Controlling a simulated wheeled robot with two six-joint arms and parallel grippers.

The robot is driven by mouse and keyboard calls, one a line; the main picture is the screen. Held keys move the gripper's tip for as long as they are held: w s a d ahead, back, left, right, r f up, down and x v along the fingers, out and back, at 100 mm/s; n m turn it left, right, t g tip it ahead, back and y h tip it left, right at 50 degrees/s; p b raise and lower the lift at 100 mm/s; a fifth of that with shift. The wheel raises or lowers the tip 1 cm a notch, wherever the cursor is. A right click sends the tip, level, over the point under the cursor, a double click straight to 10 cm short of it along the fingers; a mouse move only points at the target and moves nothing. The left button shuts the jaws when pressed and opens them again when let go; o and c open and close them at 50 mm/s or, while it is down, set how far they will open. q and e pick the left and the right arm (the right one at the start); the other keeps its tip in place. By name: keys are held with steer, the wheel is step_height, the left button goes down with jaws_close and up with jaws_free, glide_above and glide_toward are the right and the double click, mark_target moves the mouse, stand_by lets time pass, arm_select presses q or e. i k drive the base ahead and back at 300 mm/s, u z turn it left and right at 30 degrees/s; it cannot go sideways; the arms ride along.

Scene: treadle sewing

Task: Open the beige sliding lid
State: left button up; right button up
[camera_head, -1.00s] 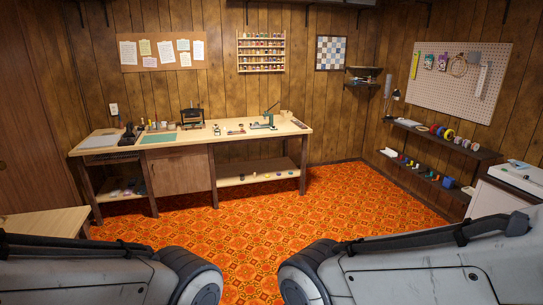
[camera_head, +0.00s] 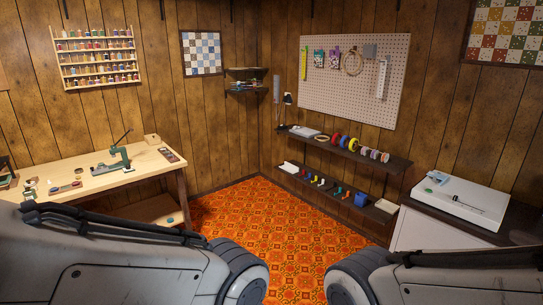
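I cannot make out a beige sliding lid in this view. A small beige box (camera_head: 152,140) stands at the back of the workbench on the left, too small to tell whether it has a lid. A flat dark-edged case (camera_head: 168,154) lies beside it. My two arms show large at the bottom left and bottom right. Neither gripper is in view.
The wooden workbench (camera_head: 95,175) bears a green press-like tool (camera_head: 113,160). Two dark wall shelves (camera_head: 345,150) hold tape rolls and small items. A white cabinet (camera_head: 425,237) with a white flat device (camera_head: 462,202) stands right. The orange patterned floor (camera_head: 285,230) is clear.

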mark_target(150, 137)
steer(key=z, duration=0.1)
steer(key=i, duration=2.55)
steer(key=u, duration=0.4)
steer(key=i, duration=2.05)
steer(key=u, duration=1.8)
steer(key=i, duration=1.25)
steer(key=u, duration=0.65)
